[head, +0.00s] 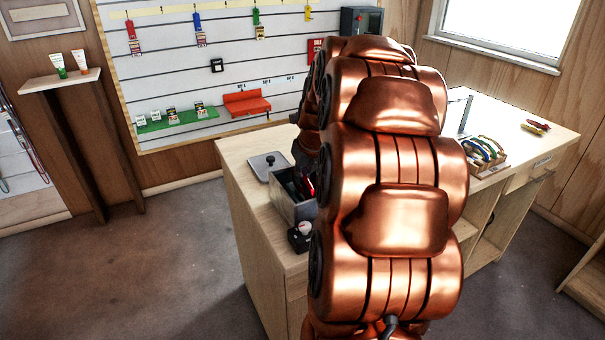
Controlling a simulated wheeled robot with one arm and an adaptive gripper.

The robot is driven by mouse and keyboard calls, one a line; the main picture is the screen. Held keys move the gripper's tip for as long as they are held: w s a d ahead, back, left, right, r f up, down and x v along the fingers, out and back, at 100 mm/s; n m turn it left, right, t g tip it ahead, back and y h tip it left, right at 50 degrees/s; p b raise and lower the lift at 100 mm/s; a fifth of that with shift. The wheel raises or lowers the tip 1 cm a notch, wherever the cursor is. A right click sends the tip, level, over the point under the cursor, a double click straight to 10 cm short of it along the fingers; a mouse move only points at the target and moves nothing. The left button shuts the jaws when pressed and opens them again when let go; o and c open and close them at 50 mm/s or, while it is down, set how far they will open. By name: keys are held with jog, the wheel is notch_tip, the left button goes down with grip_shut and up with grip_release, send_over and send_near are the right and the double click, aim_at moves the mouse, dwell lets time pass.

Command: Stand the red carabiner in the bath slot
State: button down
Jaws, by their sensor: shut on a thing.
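My gripper (306,160) shows only as a dark part at the left edge of my copper arm, which hides most of it. It is over the grey box-shaped bath (285,207) on the counter. A small red piece, apparently the red carabiner (309,187), shows just below the gripper at the bath's right side. The gripper is shut on it. My arm hides the right part of the bath. I cannot make out the slot, nor whether the carabiner touches it or is upright.
A grey lid or tray (268,166) lies behind the bath, and a small black device (300,236) stands in front. A rack of coloured carabiners (484,153) and red and yellow tools (536,127) are on the counter's right. A slatted wall (180,80) stands behind.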

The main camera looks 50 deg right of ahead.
jog(key=shift+f+b, duration=0.3)
jog(key=shift+f, duration=0.85)
jog(key=shift+f, duration=0.5)
jog(key=c, duration=1.2)
grip_release()
jog(key=shift+o, duration=0.2)
jog(key=v, duration=1.2)
jog(key=shift+a, duration=0.1)
